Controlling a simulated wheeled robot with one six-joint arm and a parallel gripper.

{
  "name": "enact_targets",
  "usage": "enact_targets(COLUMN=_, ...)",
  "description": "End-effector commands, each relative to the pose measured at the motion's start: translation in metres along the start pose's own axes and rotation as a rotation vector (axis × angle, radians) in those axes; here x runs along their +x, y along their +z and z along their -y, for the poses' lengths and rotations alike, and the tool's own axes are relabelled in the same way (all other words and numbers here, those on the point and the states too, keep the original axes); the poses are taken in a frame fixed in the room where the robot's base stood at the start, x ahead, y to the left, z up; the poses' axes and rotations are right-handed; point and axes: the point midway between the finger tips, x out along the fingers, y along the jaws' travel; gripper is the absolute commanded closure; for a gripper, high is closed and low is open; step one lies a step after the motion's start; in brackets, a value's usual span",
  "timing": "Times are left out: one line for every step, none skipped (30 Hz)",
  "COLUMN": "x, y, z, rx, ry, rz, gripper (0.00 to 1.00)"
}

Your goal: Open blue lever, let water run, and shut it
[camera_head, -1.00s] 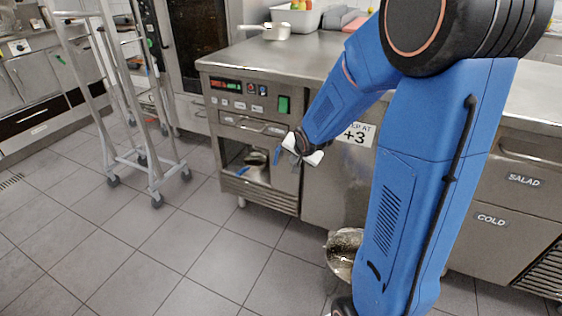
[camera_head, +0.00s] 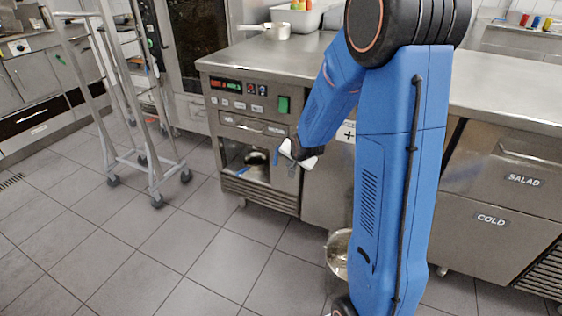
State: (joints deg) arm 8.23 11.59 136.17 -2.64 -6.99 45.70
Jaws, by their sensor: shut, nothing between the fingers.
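My gripper (camera_head: 290,153) is small in the head view, at the front of the steel machine (camera_head: 230,128), beside the right edge of its open bay. Its jaws are shut with nothing held. A small upright blue piece (camera_head: 277,156), which looks like the blue lever, shows just left of the gripper; I cannot tell whether they touch. Another blue piece (camera_head: 243,172) shows low in the bay at the left. A dark, shiny vessel (camera_head: 256,158) stands in the bay. Running water cannot be made out.
A steel bowl (camera_head: 338,252) is on the floor beside my base. A wheeled rack (camera_head: 150,165) stands at the left. The counter (camera_head: 280,58) carries a pan (camera_head: 277,30). Steel drawers (camera_head: 500,215) are at the right. The tiled floor in front of the machine is clear.

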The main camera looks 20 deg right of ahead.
Motion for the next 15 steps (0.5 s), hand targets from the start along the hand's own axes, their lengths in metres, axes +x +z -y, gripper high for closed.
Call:
enact_targets(x=0.007, y=0.001, z=0.000, rx=0.000, ry=0.001, rz=0.001, gripper=1.00)
enact_targets(x=0.011, y=0.001, z=-0.001, rx=0.000, ry=0.001, rz=0.001, gripper=1.00)
enact_targets(x=0.016, y=0.000, z=0.000, rx=0.000, ry=0.001, rz=0.001, gripper=1.00)
enact_targets(x=0.020, y=0.000, z=0.000, rx=0.000, ry=0.001, rz=0.001, gripper=1.00)
enact_targets(x=0.024, y=0.000, z=0.000, rx=0.000, ry=0.001, rz=0.001, gripper=1.00)
enact_targets(x=0.029, y=0.000, z=0.000, rx=-0.001, ry=0.001, rz=0.001, gripper=1.00)
enact_targets(x=0.033, y=0.000, z=0.000, rx=-0.001, ry=0.000, rz=0.001, gripper=1.00)
enact_targets(x=0.036, y=0.000, z=0.000, rx=-0.001, ry=0.001, rz=0.001, gripper=1.00)
enact_targets(x=0.036, y=-0.001, z=0.008, rx=-0.001, ry=-0.002, rz=-0.001, gripper=1.00)
enact_targets(x=0.037, y=-0.001, z=0.012, rx=-0.001, ry=-0.002, rz=-0.001, gripper=1.00)
enact_targets(x=0.039, y=-0.002, z=0.015, rx=-0.001, ry=-0.002, rz=-0.001, gripper=1.00)
enact_targets(x=0.040, y=-0.002, z=0.019, rx=-0.002, ry=-0.001, rz=0.000, gripper=1.00)
enact_targets(x=0.041, y=-0.002, z=0.022, rx=0.000, ry=-0.001, rz=0.000, gripper=1.00)
enact_targets(x=0.042, y=-0.002, z=0.024, rx=-0.002, ry=-0.001, rz=0.000, gripper=1.00)
enact_targets(x=0.043, y=-0.003, z=0.027, rx=0.000, ry=-0.001, rz=-0.001, gripper=1.00)
